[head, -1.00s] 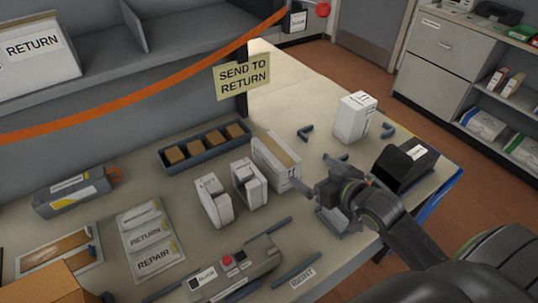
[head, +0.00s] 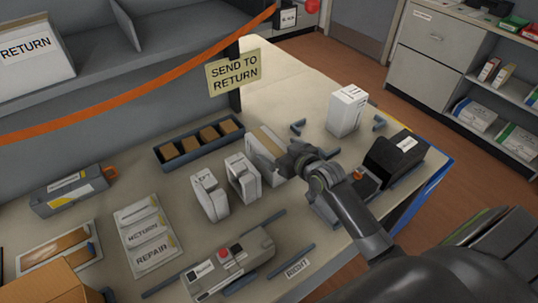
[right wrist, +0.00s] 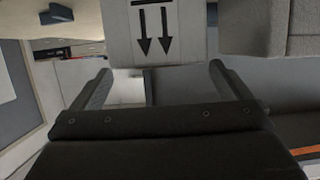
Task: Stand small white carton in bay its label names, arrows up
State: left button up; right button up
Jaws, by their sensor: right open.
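Two small white cartons stand side by side mid-table, a left one (head: 209,196) and a right one (head: 242,178). A larger white carton with a tan top (head: 265,146) stands behind them. My right gripper (head: 283,166) is open beside the right small carton and the larger one, partly hiding the larger one. In the right wrist view, a white carton face (right wrist: 168,35) with two dark arrows lies just beyond the open fingers (right wrist: 160,80). The arrows point down in that picture. I cannot tell which carton this is, or whether a finger touches it. My left gripper is not in view.
Another white carton (head: 347,110) stands at the back right between dark corner brackets. A black device (head: 395,158) is by the right edge. A "RIGHT" label (head: 298,268) lies by dark bars in front. A tray of brown blocks (head: 198,146) and a "SEND TO RETURN" sign (head: 233,72) are behind.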

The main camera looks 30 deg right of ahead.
aim_at(271, 146)
jog(key=shift+x, duration=2)
jog(key=shift+c, duration=0.2)
jog(key=c, duration=1.7)
